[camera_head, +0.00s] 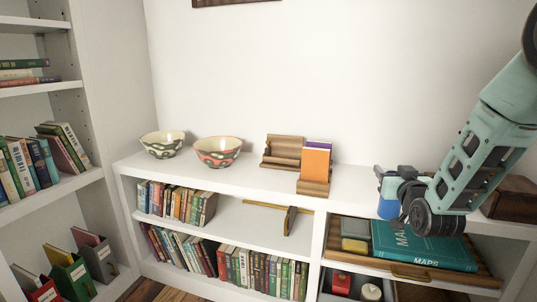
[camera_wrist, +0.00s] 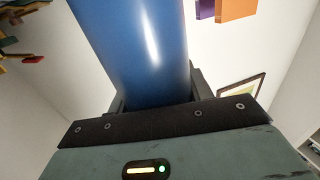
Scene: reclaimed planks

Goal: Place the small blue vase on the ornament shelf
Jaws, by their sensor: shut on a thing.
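The small blue vase (camera_head: 387,207) shows in part in the head view, at the right above the low white bookcase. My gripper (camera_head: 392,186) is shut on it, and parts of the gripper and wrist hide the rest of the vase. In the wrist view the vase is a smooth blue cylinder (camera_wrist: 130,45) between the dark fingers of my gripper (camera_wrist: 155,98). The bookcase's white top (camera_head: 255,176) carries two patterned bowls, one green and cream (camera_head: 162,144), one reddish and green (camera_head: 218,152). No label shows which surface is the ornament shelf.
Wooden stands (camera_head: 281,151) hold orange and purple cards (camera_head: 315,163) on the top. A teal MAPS book (camera_head: 424,246) lies on a wooden tray below my wrist. A brown box (camera_head: 512,199) is at the right. Rows of books (camera_head: 176,202) fill lower shelves. The top's front middle is clear.

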